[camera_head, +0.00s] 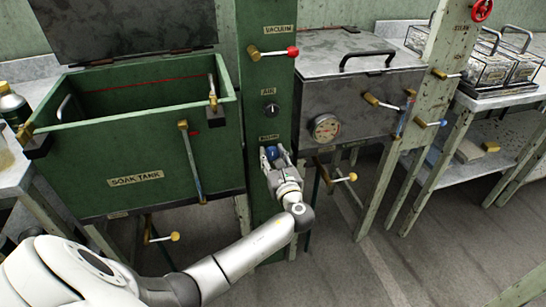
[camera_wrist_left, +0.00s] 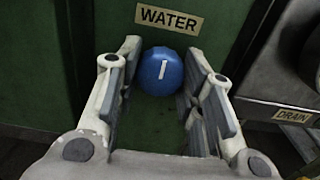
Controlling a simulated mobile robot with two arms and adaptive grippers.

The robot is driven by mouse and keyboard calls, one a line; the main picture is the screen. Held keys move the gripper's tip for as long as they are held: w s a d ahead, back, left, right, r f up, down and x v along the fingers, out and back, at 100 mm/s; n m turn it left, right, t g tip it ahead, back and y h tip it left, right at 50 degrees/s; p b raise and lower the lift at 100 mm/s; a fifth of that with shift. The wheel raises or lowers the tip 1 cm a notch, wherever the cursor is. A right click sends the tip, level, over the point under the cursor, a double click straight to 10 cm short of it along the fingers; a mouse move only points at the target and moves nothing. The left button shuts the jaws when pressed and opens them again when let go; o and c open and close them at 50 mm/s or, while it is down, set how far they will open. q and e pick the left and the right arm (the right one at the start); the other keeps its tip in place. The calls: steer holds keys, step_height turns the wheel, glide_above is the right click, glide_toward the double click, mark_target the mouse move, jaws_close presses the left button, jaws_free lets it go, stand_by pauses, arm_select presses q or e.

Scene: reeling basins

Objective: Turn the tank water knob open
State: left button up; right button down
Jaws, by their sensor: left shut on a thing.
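The blue round water knob (camera_wrist_left: 160,71) sits on a green panel below a tan WATER label (camera_wrist_left: 169,19). Its white mark stands nearly upright. In the head view the knob (camera_head: 271,153) shows small, low on the green column. My left gripper (camera_head: 275,156) is at the knob, with one finger on each side of it, shut on it. The fingers hide part of the knob's sides in the head view. My right gripper is not in view.
The open green soak tank (camera_head: 136,180) stands left of the column. A steel tank with a gauge (camera_head: 325,128) stands to its right. A black AIR knob (camera_head: 271,109) and a red-tipped vacuum lever (camera_head: 272,53) are above. A DRAIN label (camera_wrist_left: 292,116) is right of the knob.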

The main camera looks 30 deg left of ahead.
arm_select(q)
steer(key=shift+c, duration=0.7)
